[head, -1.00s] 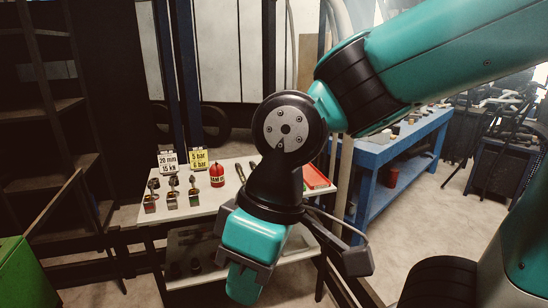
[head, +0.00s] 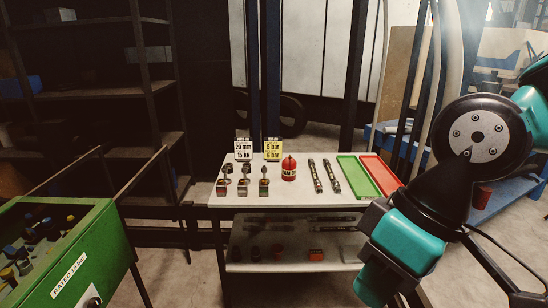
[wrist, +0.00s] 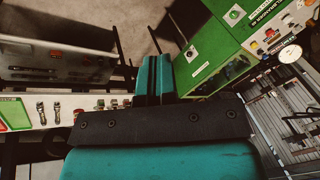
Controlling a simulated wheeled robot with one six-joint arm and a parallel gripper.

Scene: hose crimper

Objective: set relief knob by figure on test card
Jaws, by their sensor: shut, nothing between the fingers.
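A yellow card (head: 273,150) reading "5 bar" and "6 bar" stands at the back of the small table in the head view. A white card (head: 244,150) reading "20 mm" and "15 kN" stands left of it. I cannot tell which counts as the test card. A round knob (head: 93,302) is cut by the bottom edge on the green cabinet, beside a "RATED 10 bar" label. The wrist view shows a green panel with knobs and a round gauge (wrist: 288,54); which knob is the relief one is unclear. My gripper (head: 371,285) is shut and empty, fingers together in the wrist view (wrist: 153,80), apart from the panel.
The table (head: 225,188) holds several small metal fittings, a red canister (head: 289,168), two dark rods, a green tray (head: 346,160) and a red tray (head: 372,158). The green cabinet (head: 90,262) is at left, dark shelving behind. Floor shows between cabinet and table.

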